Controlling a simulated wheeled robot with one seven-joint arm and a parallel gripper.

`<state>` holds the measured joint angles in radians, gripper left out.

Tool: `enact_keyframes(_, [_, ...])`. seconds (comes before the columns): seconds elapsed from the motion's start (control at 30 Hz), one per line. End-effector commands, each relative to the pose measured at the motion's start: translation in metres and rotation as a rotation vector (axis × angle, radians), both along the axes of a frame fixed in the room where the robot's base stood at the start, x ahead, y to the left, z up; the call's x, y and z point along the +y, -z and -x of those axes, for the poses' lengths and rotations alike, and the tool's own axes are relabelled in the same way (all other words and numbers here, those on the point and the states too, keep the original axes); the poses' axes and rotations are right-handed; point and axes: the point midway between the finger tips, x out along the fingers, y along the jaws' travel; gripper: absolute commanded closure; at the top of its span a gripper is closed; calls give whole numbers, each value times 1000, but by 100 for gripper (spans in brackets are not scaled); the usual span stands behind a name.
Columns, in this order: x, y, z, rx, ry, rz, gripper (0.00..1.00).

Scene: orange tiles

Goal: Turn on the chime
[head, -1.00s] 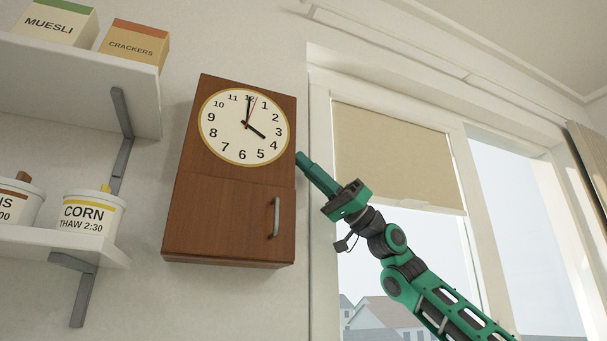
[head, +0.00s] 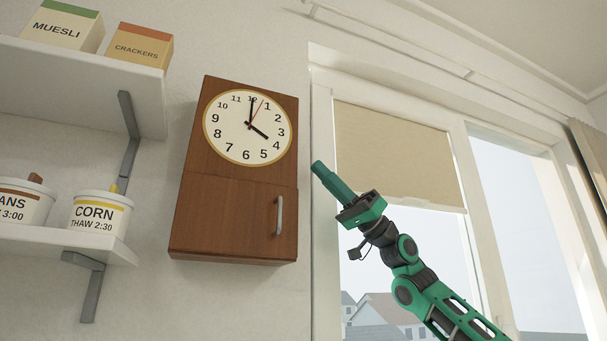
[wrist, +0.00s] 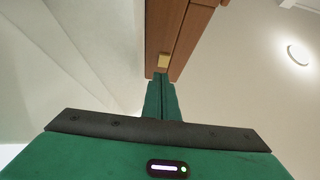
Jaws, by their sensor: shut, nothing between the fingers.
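A brown wooden wall clock (head: 225,215) hangs on the wall, with a round white face (head: 247,128) reading about four o'clock and a lower door with a grey handle (head: 279,215). My green gripper (head: 318,166) is shut and empty, just right of the clock's right side, with a gap between them in the head view. In the wrist view, the clock's wood (wrist: 182,35) is ahead of my shut fingers (wrist: 161,78). A small brass-coloured piece (wrist: 164,61) on it shows just beyond the fingertips. I cannot tell whether they touch it, or which setting it has.
A window with a beige blind (head: 390,150) and white frame (head: 322,110) is behind and right of my arm. Left of the clock, white shelves (head: 85,75) hold a muesli box (head: 65,28), a crackers box (head: 138,48) and labelled tubs, including corn (head: 98,218).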

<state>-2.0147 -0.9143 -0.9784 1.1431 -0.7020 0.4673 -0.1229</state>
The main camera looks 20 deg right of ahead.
Motion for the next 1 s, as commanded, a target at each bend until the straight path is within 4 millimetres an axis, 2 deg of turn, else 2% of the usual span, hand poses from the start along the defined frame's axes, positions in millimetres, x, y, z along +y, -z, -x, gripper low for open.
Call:
enact_keyframes(0.03, [-9, 11, -1, 4, 2, 0, 100])
enact_keyframes(0.2, [-30, 38, 1, 3, 2, 0, 100])
enact_keyframes(0.4, [-48, 61, 2, 1, 3, 1, 100])
enact_keyframes(0.6, [-55, 70, 3, 0, 1, 1, 100])
enact_keyframes(1.0, [-56, 70, 4, 0, 3, 1, 100])
